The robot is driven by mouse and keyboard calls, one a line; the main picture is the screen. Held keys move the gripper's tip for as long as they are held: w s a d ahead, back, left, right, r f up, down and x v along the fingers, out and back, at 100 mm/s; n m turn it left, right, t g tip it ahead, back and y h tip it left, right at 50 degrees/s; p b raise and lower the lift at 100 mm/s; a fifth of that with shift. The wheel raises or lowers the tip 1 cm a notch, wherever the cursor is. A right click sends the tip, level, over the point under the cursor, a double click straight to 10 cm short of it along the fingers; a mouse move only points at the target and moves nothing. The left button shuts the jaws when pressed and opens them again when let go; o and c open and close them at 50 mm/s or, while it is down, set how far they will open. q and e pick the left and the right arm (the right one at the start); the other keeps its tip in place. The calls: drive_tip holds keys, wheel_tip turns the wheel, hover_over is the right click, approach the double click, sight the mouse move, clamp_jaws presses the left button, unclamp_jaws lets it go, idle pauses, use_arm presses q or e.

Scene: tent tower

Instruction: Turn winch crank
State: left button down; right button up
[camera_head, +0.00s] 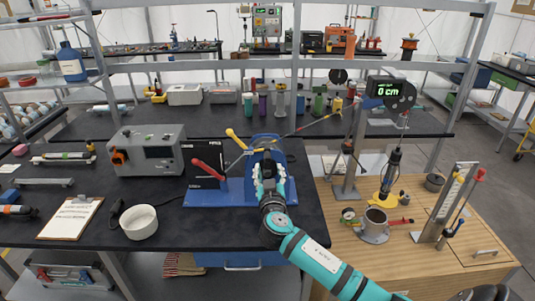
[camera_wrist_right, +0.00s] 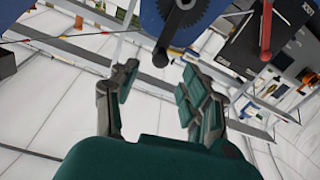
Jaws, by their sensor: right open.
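The winch is a blue assembly on a blue base plate (camera_head: 205,198) on the black bench in the head view. It has a red-handled lever (camera_head: 207,168) at its left and a yellow-handled lever (camera_head: 236,138) above. In the right wrist view, a dark toothed gear (camera_wrist_right: 190,14) and a dark rounded handle (camera_wrist_right: 161,52) show, with a red handle (camera_wrist_right: 266,32) farther right. My right gripper (camera_head: 270,182) is open at the winch's front; in the wrist view its fingertips (camera_wrist_right: 158,80) straddle the space just short of the dark handle. Contact cannot be told. My left gripper is not in view.
A grey box (camera_head: 150,150) stands left of the winch; a white bowl (camera_head: 139,222) and clipboard (camera_head: 72,217) lie nearer left. A display (camera_head: 388,88) reads 0 cm at right. A wooden table (camera_head: 350,265) with a metal cup and stands adjoins the bench at right.

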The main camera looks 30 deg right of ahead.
sight(268, 161)
drive_tip(key=p+x, duration=0.1)
drive_tip(key=x, duration=0.6)
drive_tip(key=shift+w+p, duration=0.15)
drive_tip(key=shift+p, duration=0.15)
clamp_jaws()
